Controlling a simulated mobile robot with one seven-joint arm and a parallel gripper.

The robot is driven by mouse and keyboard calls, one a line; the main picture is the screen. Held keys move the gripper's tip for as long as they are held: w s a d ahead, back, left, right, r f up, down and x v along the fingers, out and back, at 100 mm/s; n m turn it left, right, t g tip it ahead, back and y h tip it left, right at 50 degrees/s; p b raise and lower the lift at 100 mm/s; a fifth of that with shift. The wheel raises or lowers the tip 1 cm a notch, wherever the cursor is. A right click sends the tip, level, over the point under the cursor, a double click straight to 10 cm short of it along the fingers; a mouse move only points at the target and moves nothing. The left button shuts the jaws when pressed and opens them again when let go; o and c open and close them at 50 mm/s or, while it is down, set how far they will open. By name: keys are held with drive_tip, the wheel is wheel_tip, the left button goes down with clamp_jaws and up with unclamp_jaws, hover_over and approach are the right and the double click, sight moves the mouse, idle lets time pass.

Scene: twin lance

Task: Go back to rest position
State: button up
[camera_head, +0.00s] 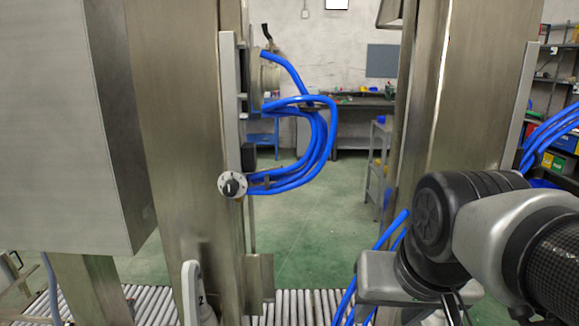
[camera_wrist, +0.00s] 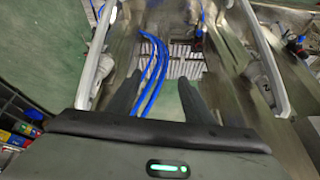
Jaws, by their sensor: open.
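In the wrist view my gripper (camera_wrist: 160,82) points its two dark fingers apart, with a clear gap and nothing held between them. Blue hoses (camera_wrist: 152,68) show beyond and between the fingers; I cannot tell whether any touch. In the head view my arm fills the lower right, and the gripper's fingers cannot be made out there. A round dial with a black knob (camera_head: 232,186) sits on the left metal column (camera_head: 180,150), apart from my arm.
Blue hoses (camera_head: 325,135) loop out from the left column into the gap. A right metal column (camera_head: 450,90) stands behind my arm. A roller conveyor (camera_head: 300,305) runs along the bottom. A grey cabinet (camera_head: 50,120) is at left. Green floor (camera_head: 325,235) is open between the columns.

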wheel_tip(320, 180, up, 19)
drive_tip(key=s+n+p, duration=0.1)
drive_tip(key=s+p, duration=0.1)
drive_tip(key=p, duration=1.8)
drive_tip(key=shift+s+r, duration=0.2)
drive_tip(key=shift+s, duration=0.1)
drive_tip(key=c, duration=0.3)
drive_tip(key=shift+d, duration=0.1)
drive_tip(key=shift+c, duration=0.5)
